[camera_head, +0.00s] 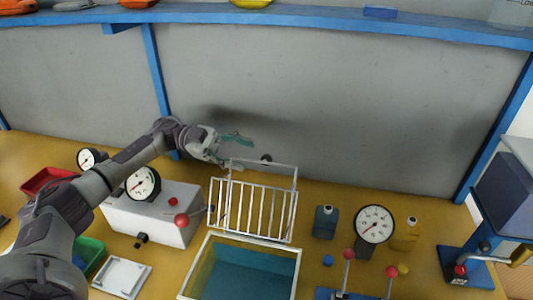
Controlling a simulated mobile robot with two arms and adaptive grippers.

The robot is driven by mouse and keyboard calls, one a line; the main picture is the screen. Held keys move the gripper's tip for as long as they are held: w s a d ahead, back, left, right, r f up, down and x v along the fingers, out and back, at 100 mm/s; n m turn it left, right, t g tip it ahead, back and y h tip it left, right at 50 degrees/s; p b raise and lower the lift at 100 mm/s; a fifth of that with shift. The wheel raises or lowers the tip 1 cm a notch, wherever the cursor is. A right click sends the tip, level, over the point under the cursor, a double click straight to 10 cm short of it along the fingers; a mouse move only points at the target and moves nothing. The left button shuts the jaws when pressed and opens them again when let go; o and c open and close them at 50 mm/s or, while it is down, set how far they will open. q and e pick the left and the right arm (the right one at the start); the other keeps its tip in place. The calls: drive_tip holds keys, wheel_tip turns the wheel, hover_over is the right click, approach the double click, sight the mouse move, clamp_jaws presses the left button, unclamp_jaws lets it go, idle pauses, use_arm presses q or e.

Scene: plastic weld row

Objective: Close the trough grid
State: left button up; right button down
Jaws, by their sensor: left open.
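The trough (298,272) is a basin with a white rim and a teal inside, at the bottom centre of the head view. Its white barred grid (262,211) is raised and stands steeply behind the open trough, along its far edge. My left gripper (235,150) is open and empty, by the upper left corner of the grid's frame. Whether a finger touches the frame I cannot tell. My right gripper is out of view.
Left of the grid stands a white box (150,222) with a gauge and a red-knobbed lever (182,220). To the right are a dark bottle (325,222), a gauge (374,225), a yellow bottle (405,235) and knobbed levers. A grey wall (330,110) rises behind.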

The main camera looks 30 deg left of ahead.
sight(266, 160)
use_arm(q)
drive_tip(key=d, duration=0.2)
drive_tip(key=d+p, duration=0.1)
drive_tip(key=d, duration=0.3)
drive_tip(key=shift+w, duration=0.25)
drive_tip(key=shift+d, duration=0.4)
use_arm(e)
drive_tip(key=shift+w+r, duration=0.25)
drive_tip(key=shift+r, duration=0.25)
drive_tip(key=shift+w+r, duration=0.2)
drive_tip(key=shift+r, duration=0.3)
use_arm(q)
clamp_jaws()
